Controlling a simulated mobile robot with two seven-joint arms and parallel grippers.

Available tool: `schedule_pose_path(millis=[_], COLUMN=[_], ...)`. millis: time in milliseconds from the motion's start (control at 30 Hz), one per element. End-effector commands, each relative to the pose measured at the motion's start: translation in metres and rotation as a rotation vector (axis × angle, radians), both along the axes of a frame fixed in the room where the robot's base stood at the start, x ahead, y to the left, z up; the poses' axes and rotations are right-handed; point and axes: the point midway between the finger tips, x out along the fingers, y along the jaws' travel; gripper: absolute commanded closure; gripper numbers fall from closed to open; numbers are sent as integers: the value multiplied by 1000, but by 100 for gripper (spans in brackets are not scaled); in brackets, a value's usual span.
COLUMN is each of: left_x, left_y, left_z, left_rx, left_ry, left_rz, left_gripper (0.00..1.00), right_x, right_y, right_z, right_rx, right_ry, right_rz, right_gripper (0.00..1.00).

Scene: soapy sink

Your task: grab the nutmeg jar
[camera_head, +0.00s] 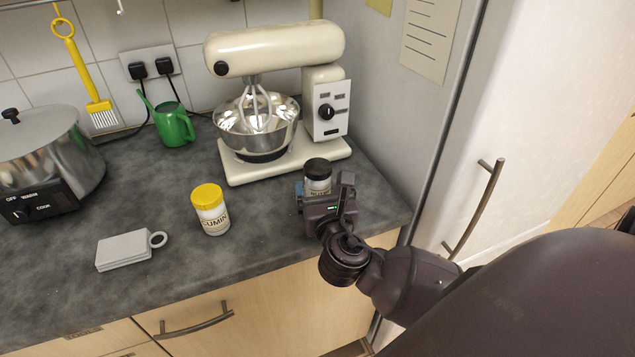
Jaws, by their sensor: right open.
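The nutmeg jar (317,172) is a small jar with a black lid and a pale label that is partly hidden. It stands upright on the dark counter, just in front of the stand mixer's base. My right gripper (323,188) is at the jar, with its fingers around the lower part. The jaws are open, and I cannot tell whether a finger touches the jar. The gripper hides the jar's lower part. My left gripper is not in view.
A cumin jar (211,212) with a yellow lid stands left of my gripper. The cream mixer (273,50) with its bowl is close behind. A rice cooker (48,155), green watering can (174,127) and grey-white tag-like object (124,250) are farther left. The fridge (520,130) stands at right.

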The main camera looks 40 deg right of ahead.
Motion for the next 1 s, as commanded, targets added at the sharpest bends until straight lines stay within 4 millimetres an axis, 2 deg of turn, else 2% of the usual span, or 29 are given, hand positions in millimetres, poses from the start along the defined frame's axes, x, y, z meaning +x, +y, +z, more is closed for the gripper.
schedule_pose_path(millis=[333,667,1000], left_x=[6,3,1], left_y=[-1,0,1], left_z=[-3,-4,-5], left_rx=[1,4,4], left_ry=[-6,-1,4], left_rz=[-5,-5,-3], left_gripper=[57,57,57], right_x=[39,44,44], right_y=[-17,-20,-20], right_z=[-5,-5,-5], right_rx=[-1,0,0], right_ry=[-2,-1,0], right_rz=[0,-1,0], right_gripper=[13,13,65])
